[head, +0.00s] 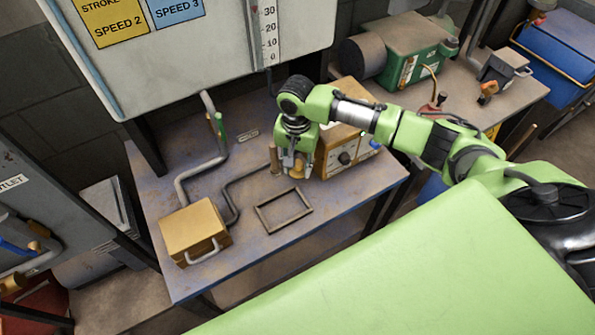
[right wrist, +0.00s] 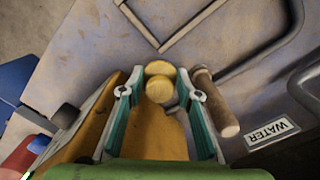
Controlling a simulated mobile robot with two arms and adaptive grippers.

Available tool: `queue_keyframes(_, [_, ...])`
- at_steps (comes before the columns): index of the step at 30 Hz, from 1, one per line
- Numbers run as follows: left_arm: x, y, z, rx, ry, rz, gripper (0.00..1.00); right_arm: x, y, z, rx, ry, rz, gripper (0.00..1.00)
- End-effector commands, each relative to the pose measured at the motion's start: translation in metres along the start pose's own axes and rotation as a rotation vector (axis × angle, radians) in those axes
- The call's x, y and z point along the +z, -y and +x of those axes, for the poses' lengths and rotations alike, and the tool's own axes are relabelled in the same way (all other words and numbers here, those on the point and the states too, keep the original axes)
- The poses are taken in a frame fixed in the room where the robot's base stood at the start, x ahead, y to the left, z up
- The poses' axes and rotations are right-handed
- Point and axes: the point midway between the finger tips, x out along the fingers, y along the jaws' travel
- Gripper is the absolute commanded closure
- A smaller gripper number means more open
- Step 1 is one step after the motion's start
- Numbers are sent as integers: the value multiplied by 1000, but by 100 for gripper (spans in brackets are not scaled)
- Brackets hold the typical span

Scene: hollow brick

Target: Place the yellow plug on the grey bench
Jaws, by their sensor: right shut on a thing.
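The yellow plug (head: 297,171) is between the fingers of my right gripper (head: 295,164), which is shut on it. In the right wrist view, the plug (right wrist: 160,82) shows as a round yellow end with a wider part behind it, between the teal fingers (right wrist: 160,95). The grey bench (head: 345,200) lies under the gripper, its top worn and stained. The gripper points down over the bench, close to the front of a yellow box. Whether the plug touches the bench is not clear. My left gripper is not in view.
An upright brown peg (head: 274,158) stands close beside the gripper. A yellow box with a knob (head: 345,158) is to its right. A thin rectangular frame (head: 284,210) lies in front. A yellow case (head: 195,232) and bent pipes (head: 200,170) occupy the left. Bare bench surrounds the frame.

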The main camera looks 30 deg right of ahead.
Motion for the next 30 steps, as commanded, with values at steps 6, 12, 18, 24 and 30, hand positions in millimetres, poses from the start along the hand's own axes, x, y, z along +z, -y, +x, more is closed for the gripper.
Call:
queue_keyframes(6, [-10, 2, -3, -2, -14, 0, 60, 2, -1, 27, 2, 0, -2, 90])
queue_keyframes(12, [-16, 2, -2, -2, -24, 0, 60, 2, 0, 28, 1, 0, -2, 90])
queue_keyframes(18, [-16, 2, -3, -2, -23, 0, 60, 2, 0, 30, 1, 1, -2, 64])
queue_keyframes(24, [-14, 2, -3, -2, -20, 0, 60, 2, 0, 30, 1, 1, -2, 52])
queue_keyframes(30, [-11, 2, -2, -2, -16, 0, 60, 2, 0, 29, 1, 0, -2, 52])
